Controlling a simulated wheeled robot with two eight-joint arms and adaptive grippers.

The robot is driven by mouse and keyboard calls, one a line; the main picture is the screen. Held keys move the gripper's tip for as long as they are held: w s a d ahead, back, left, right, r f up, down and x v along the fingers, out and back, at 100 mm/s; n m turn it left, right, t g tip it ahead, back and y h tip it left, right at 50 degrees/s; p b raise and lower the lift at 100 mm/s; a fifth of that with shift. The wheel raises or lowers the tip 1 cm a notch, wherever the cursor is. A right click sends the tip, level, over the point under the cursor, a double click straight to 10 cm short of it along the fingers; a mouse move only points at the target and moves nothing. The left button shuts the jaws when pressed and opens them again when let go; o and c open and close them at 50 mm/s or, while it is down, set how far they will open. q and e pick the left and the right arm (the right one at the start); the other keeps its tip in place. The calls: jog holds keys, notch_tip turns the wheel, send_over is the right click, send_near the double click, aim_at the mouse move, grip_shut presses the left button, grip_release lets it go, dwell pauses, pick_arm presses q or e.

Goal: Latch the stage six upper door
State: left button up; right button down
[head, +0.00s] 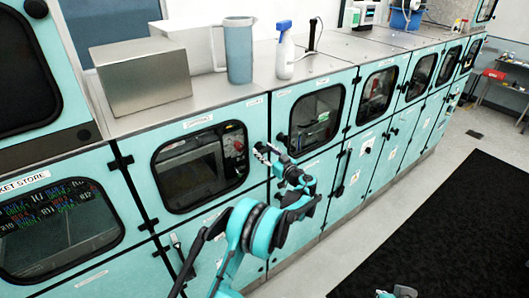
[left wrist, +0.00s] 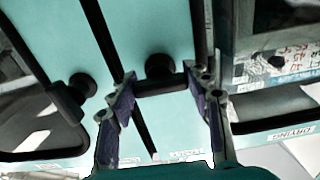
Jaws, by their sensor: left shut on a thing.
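A teal upper door with a black-framed window (head: 200,165) looks flush with the cabinet front in the head view. Its label is too small to read, so I cannot tell whether it is stage six. My left gripper (head: 266,152) is at its right edge, beside the seam with the neighbouring door. In the left wrist view my left gripper (left wrist: 165,88) has its fingers on either side of a black latch handle (left wrist: 160,88) and is shut on it. A round black knob (left wrist: 158,66) shows just beyond the handle. Only a small tip of my right gripper (head: 397,292) shows.
A second black knob (left wrist: 82,85) stands across the seam in the left wrist view. A metal box (head: 140,80), a blue-grey jug (head: 239,50) and a spray bottle (head: 284,52) stand on the cabinet top. The floor with a black mat (head: 450,225) is clear.

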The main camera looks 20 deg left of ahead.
pick_arm(q)
jog(key=shift+f+m+b, duration=0.15)
jog(key=shift+m+b, duration=0.75)
jog(key=shift+b, duration=0.25)
jog(key=m+b, duration=0.2)
jog(key=shift+m+b, duration=0.3)
jog(key=shift+b, duration=0.05)
jog(key=m+b, duration=0.2)
jog(key=m, duration=0.1)
jog(key=shift+m+b, duration=0.3)
jog(key=shift+b, duration=0.1)
jog(key=m+b, duration=0.3)
jog(key=m, duration=0.2)
jog(key=shift+r+m+b, duration=0.2)
jog(key=shift+m+b, duration=0.55)
jog(key=shift+m, duration=1.75)
jog(key=o, duration=1.2)
jog(key=shift+d, duration=0.15)
